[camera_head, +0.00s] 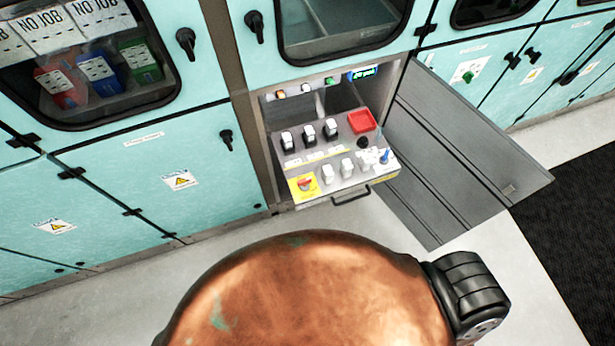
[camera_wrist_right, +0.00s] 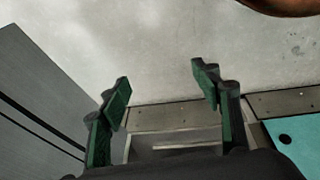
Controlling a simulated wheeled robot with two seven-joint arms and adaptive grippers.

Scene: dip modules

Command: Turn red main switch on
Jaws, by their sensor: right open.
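The red main switch (camera_head: 305,184) is a red rotary knob on a yellow square plate at the front left corner of a pulled-out control panel (camera_head: 325,187). The angle of its knob is too small to read for certain. My right gripper (camera_wrist_right: 162,85) shows in the right wrist view, with its two green-padded fingers spread apart and nothing between them. Grey floor lies beyond the fingertips. The switch does not show in the right wrist view. Neither gripper shows in the head view.
The panel also carries black and white switches, a red square part (camera_head: 361,121) and a blue-tipped lever (camera_head: 385,156). An open grey door (camera_head: 470,150) stands right of the drawer. Teal cabinets (camera_head: 120,190) line the wall. Grey floor (camera_head: 130,275) in front is clear.

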